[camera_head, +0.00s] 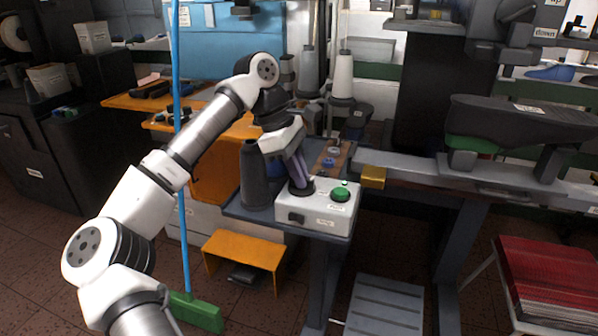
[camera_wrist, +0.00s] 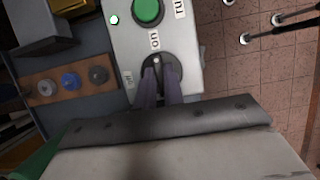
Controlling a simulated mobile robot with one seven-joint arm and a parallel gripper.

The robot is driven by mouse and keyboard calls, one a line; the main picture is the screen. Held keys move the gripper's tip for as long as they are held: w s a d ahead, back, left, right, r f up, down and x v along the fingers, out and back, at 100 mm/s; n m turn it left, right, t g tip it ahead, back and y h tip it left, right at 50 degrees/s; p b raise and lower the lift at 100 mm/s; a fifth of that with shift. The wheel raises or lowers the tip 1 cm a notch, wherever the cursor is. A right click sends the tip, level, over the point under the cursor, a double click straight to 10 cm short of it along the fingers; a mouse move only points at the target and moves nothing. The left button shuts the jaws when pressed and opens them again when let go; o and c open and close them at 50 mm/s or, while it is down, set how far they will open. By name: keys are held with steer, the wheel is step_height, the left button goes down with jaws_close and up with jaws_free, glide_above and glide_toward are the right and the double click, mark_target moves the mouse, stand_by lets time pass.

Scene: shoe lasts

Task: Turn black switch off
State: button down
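The black switch (camera_wrist: 158,65) is a round rotary knob on a light grey control box (camera_head: 315,213). In the wrist view a white dot on the knob faces the "on" label (camera_wrist: 154,41); another label (camera_wrist: 128,78), perhaps "off", is to its left. My gripper (camera_wrist: 161,82) has its two purple-grey fingers close together on either side of the knob's handle, shut on it. In the head view my gripper (camera_head: 300,178) reaches down onto the black switch (camera_head: 301,187), which the fingers partly hide. A green button (camera_head: 341,194) and a small bright green light (camera_wrist: 114,19) are beside it.
A dark cone-shaped object (camera_head: 254,175) stands close left of my gripper. Behind the box is a brown plate with several round knobs (camera_wrist: 71,80). A grey rail with a black shoe-last form (camera_head: 520,118) lies right. A blue pole (camera_head: 178,150) stands behind my arm.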

steer(key=shift+n, duration=0.3)
steer(key=n+t+b, duration=0.1)
steer(key=n+b, duration=0.1)
steer(key=n, duration=0.1)
steer(key=shift+s+f+n+t, duration=0.1)
steer(key=shift+s+n+t, duration=0.05)
steer(key=shift+n+t, duration=0.25)
steer(key=n+b, duration=0.1)
steer(key=n, duration=0.1)
steer(key=n+t+b, duration=0.1)
steer(key=n, duration=0.1)
steer(key=shift+s+n+t+y, duration=0.1)
steer(key=shift+n+t+y, duration=0.2)
steer(key=n+t+y+b, duration=0.1)
steer(key=n+b, duration=0.1)
steer(key=n, duration=0.2)
steer(key=shift+s, duration=0.1)
steer(key=shift+d+n+t+y+b, duration=0.1)
steer(key=shift+n+t+y+b, duration=0.25)
steer(key=shift+n+b, duration=0.6)
steer(key=shift+d+n+t+y+b, duration=0.1)
steer(key=shift+n+t+y+b, duration=0.2)
steer(key=shift+n, duration=1.15)
steer(key=c, duration=1.5)
jaws_free()
